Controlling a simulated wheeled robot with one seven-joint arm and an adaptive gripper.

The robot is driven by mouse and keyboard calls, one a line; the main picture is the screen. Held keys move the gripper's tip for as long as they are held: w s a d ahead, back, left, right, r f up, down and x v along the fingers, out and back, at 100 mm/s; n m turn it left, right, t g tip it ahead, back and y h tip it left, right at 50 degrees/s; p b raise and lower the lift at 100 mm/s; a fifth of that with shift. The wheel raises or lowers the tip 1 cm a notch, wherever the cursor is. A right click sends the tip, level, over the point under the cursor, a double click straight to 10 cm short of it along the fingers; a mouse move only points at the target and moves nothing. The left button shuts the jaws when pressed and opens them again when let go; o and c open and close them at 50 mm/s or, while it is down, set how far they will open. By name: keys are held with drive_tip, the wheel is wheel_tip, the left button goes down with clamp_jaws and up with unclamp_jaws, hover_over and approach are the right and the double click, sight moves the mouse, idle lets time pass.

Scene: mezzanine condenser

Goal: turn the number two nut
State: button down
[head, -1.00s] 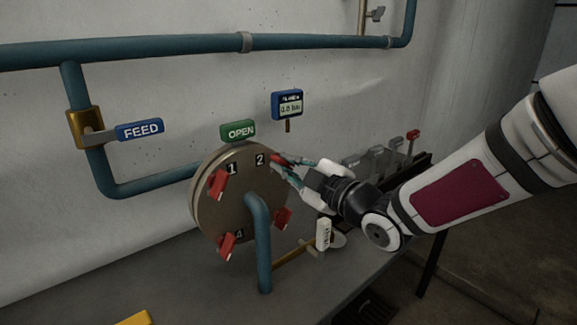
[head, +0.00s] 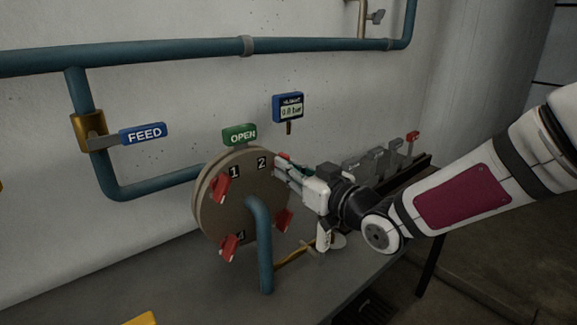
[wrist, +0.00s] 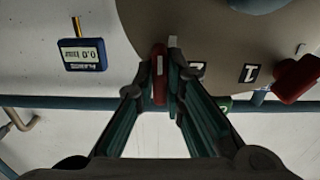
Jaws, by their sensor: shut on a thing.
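The number two nut, a red wing-shaped piece, sits at the upper right of the round tan cover (head: 218,205), beside the black "2" label (head: 262,163). In the head view my gripper (head: 283,163) reaches it from the right and hides most of it. In the wrist view the red nut (wrist: 159,75) stands upright between my two fingertips (wrist: 161,80), and my gripper is shut on it. Red nut one (head: 221,188), nut four (head: 228,247) and another red nut (head: 284,220) are on the same cover, apart from my gripper.
A blue pipe (head: 262,245) rises in front of the cover. A green OPEN sign (head: 239,135) and a gauge (head: 289,107) are above it. A rack with levers (head: 385,160) stands behind my gripper.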

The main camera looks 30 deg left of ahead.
drive_tip(key=m+p, duration=0.2)
drive_tip(key=m, duration=0.4)
drive_tip(key=shift+f, duration=0.1)
idle(0.6)
drive_tip(key=c, duration=1.7)
unclamp_jaws()
drive_tip(key=shift+o, duration=0.2)
drive_tip(key=v, duration=1.2)
drive_tip(key=shift+s, duration=0.1)
